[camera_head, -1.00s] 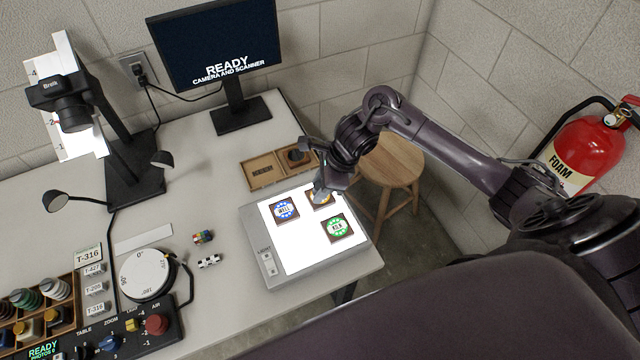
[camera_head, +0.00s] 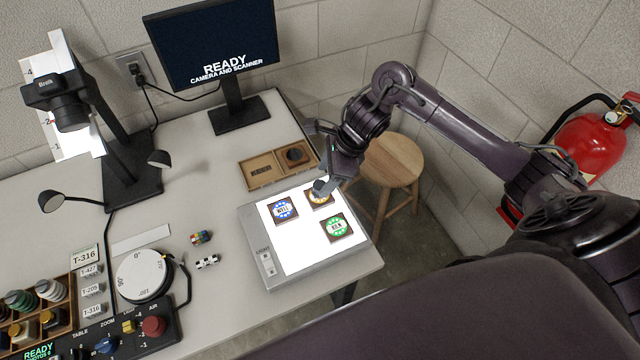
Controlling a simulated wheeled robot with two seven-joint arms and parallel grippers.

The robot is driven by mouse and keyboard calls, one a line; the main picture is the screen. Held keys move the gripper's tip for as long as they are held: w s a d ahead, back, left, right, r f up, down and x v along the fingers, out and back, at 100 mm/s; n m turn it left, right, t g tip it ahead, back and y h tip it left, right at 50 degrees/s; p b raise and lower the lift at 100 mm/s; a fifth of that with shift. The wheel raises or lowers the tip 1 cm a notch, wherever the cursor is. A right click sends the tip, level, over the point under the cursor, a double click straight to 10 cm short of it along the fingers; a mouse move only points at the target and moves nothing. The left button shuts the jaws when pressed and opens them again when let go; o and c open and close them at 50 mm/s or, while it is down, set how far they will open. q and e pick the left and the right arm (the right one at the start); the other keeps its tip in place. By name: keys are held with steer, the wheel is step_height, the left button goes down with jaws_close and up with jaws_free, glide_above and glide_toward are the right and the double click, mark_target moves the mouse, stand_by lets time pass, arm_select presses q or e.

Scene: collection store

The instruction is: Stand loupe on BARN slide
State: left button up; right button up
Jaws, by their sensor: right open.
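The light table (camera_head: 262,272) is lit and bears three dark-framed slides. The blue slide (camera_head: 283,210) lies at left and the green slide (camera_head: 337,228) at front right. The yellow-orange slide (camera_head: 320,199) lies at the back; its word is hidden, so I cannot read BARN there. A small dark rounded thing, seemingly the loupe (camera_head: 320,187), is at the yellow slide, partly hidden by my right gripper (camera_head: 330,184). I cannot tell for certain that it rests on the slide. My right gripper is open, low around or beside it. My left gripper is out of view.
A wooden tray (camera_head: 258,184) with a dark round shape in its right compartment lies behind the light table. A monitor (camera_head: 214,45), camera stand (camera_head: 135,190), turntable (camera_head: 143,273) and control panel (camera_head: 170,342) stand left. A stool (camera_head: 395,160) is beyond the table edge.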

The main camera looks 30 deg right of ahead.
steer(key=v, duration=0.7)
steer(key=shift+r, duration=0.25)
steer(key=shift+d, duration=0.1)
